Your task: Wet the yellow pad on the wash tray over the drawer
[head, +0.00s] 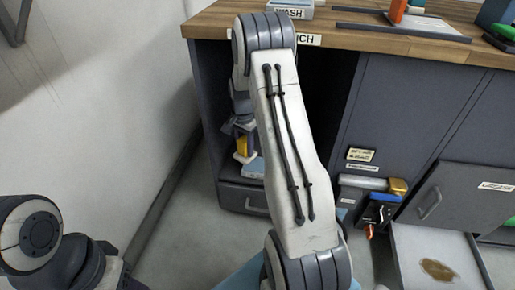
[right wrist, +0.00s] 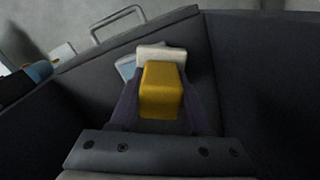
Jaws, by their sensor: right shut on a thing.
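The yellow pad (right wrist: 161,92) is between the two fingers of my right gripper (right wrist: 165,105), which is shut on it. In the head view the pad (head: 242,146) is a small yellow patch, partly hidden by my right arm. A pale blue and white tray (head: 252,169) lies just below it, over the grey drawer (head: 243,198). In the right wrist view a white block and a pale blue edge (right wrist: 126,66) show just beyond the pad. I cannot tell whether the pad touches the tray. My left arm shows at the lower left, but its gripper is out of view.
The dark cabinet walls (right wrist: 258,80) stand close on both sides of my right gripper. A white wall runs along the left.

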